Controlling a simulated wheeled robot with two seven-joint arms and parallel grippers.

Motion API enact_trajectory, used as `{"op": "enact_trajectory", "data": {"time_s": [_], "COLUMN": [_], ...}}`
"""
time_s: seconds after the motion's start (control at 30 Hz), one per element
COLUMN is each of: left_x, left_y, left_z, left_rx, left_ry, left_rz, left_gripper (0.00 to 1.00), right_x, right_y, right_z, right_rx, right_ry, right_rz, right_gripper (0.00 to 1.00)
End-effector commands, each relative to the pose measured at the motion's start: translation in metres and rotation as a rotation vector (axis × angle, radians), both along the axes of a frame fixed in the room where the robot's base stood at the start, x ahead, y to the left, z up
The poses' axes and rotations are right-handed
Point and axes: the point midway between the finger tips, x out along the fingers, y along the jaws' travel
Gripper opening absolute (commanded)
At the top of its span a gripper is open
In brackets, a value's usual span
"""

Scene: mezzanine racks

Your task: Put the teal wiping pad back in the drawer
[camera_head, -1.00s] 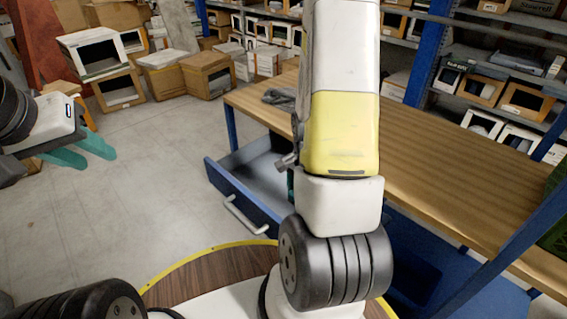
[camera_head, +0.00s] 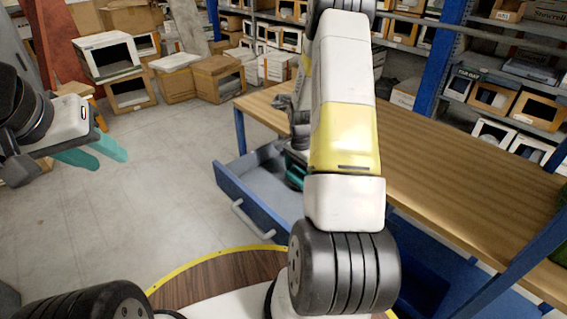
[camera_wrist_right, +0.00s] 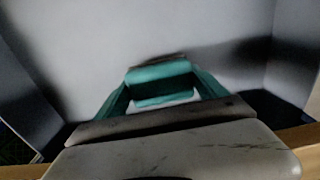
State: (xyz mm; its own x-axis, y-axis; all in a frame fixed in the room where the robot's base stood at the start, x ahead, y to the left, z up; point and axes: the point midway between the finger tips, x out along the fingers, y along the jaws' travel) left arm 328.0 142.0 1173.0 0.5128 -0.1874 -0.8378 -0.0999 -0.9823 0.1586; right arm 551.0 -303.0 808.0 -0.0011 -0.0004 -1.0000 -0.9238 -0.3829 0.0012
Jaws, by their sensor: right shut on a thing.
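The teal wiping pad (camera_wrist_right: 160,72) is between the teal fingers of my right gripper (camera_wrist_right: 163,92) in the right wrist view. The grey inside of the drawer fills the view around and beyond it; I cannot tell whether the pad touches the drawer floor. In the head view the blue drawer (camera_head: 243,197) is pulled open under the wooden bench. My right gripper (camera_head: 295,172) shows as a bit of teal at the drawer's right part, mostly hidden by my right arm, which also hides the pad. My left gripper (camera_head: 110,158) is open and empty over the floor at the left.
The wooden bench top (camera_head: 430,160) extends to the right above the drawer. A grey crumpled thing (camera_head: 283,101) is at its far left end, partly behind my arm. Cardboard boxes (camera_head: 215,80) and loaded shelves stand behind. The floor left of the drawer is clear.

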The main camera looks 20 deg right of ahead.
Motion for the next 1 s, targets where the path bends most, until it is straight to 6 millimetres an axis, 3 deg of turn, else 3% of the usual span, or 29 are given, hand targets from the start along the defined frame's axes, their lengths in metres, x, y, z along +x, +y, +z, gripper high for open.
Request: {"op": "enact_trajectory", "data": {"time_s": [0.13,0.47,0.5,0.57,0.87,1.0], "left_x": [0.000,0.000,0.000,0.000,0.000,0.000], "left_y": [0.000,0.000,0.000,0.000,0.000,0.000], "left_z": [0.000,0.000,0.000,0.000,0.000,0.000], "left_rx": [0.000,0.000,0.000,0.000,0.000,0.000], "left_ry": [0.000,0.000,0.000,0.000,0.000,0.000], "left_rz": [0.000,0.000,0.000,0.000,0.000,0.000], "left_gripper": [0.36,0.36,0.36,0.36,0.36,0.36], "right_x": [0.000,0.000,0.000,0.000,0.000,0.001], "right_y": [0.000,0.000,0.000,0.000,0.000,0.000], "right_z": [-0.020,-0.023,-0.023,-0.023,-0.020,-0.004], "right_rx": [0.001,0.000,0.000,0.001,0.000,-0.001], "right_ry": [0.000,-0.001,-0.001,-0.002,-0.002,-0.005], "right_rz": [-0.001,0.000,-0.001,-0.001,0.000,-0.001], "right_gripper": [0.30,0.30,0.85,0.97,1.00,1.00]}}
